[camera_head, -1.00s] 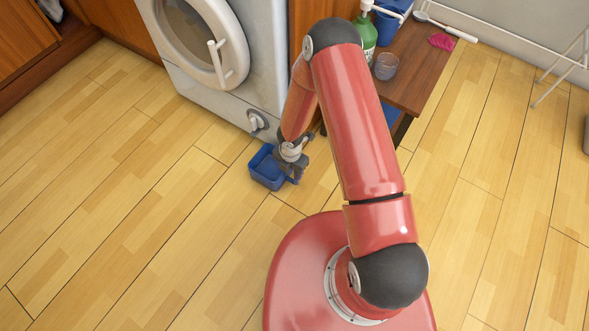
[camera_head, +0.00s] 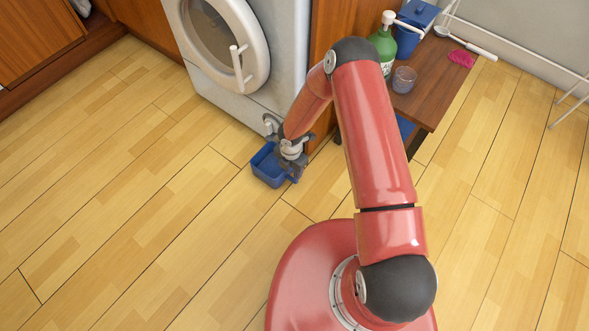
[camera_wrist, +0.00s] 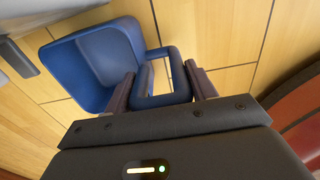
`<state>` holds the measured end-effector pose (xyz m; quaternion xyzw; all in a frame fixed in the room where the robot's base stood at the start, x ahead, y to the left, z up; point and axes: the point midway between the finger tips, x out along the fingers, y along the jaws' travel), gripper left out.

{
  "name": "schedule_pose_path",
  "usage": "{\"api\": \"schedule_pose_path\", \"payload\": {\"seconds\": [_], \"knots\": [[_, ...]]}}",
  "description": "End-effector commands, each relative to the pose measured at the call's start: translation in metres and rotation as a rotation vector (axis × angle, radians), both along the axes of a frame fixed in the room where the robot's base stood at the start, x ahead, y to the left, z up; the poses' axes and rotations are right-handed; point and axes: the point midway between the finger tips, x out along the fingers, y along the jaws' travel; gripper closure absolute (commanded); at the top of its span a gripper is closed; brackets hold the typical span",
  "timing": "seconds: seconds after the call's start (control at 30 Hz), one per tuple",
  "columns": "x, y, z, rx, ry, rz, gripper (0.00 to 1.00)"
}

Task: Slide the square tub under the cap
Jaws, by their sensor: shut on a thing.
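The square blue tub (camera_head: 262,172) is low, close to the wooden floor, in front of the white washing machine (camera_head: 262,103). The grey cap (camera_head: 270,124) is low on the machine's front, just behind and above the tub in the head view. A small gap of floor seems to show between tub and machine. My gripper (camera_head: 291,165) is at the tub's right side. In the wrist view, the fingers of my gripper (camera_wrist: 160,88) are closed on the loop handle of the tub (camera_wrist: 100,58). Whether the tub touches the floor cannot be told.
A wooden bench (camera_head: 432,83) stands right of the machine, with a green pump bottle (camera_head: 383,46), a clear cup (camera_head: 404,79) and a pink cloth (camera_head: 461,58). One bench leg is near my arm. The floor to the left is clear.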

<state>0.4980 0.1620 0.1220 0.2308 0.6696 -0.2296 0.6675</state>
Motion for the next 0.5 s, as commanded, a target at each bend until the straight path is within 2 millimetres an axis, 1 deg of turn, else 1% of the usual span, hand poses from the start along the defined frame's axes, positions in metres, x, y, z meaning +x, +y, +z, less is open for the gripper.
{"api": "schedule_pose_path", "payload": {"seconds": [0.2,0.5], "knots": [[0.007,0.009,0.000,0.002,-0.001,0.000,0.84],[0.011,0.014,0.000,0.000,0.000,0.000,0.84]]}}
